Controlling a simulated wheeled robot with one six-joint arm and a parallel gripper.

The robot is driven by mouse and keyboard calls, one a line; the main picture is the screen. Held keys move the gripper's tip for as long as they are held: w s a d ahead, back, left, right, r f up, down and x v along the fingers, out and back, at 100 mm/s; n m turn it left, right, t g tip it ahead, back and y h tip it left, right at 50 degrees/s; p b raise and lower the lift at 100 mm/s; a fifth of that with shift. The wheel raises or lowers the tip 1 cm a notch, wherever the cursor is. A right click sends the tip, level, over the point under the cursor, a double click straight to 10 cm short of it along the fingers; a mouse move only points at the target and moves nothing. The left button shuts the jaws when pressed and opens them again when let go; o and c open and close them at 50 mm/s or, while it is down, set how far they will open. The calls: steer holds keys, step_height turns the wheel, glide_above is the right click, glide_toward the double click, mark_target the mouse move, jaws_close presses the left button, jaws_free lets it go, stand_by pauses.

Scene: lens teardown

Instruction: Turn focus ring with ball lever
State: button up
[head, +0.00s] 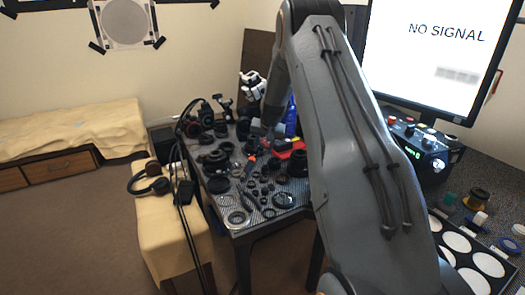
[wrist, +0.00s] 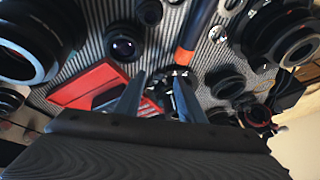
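My gripper (wrist: 158,95) shows in the wrist view with its two grey fingers apart, pointing down at the cluttered lens table. A small dark part with bright spots (wrist: 176,73) shows between and just beyond the fingertips; I cannot tell whether they touch it. Large black lens rings stand at the upper left (wrist: 22,62) and upper right (wrist: 290,38) of the wrist view. I cannot tell which part is the focus ring, and no ball lever is clearly seen. In the head view my arm reaches down over the table (head: 240,235), and the fingertips are too small to make out.
A red tray (wrist: 88,84) lies left of the fingers, and a blue-and-orange tool (wrist: 194,35) lies beyond them. Several lens parts crowd the table. A monitor (head: 435,50) and a black device (head: 418,148) stand at the right. Floor is clear at the left (head: 80,230).

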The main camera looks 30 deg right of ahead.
steer(key=shift+x, duration=1.25)
jaws_close()
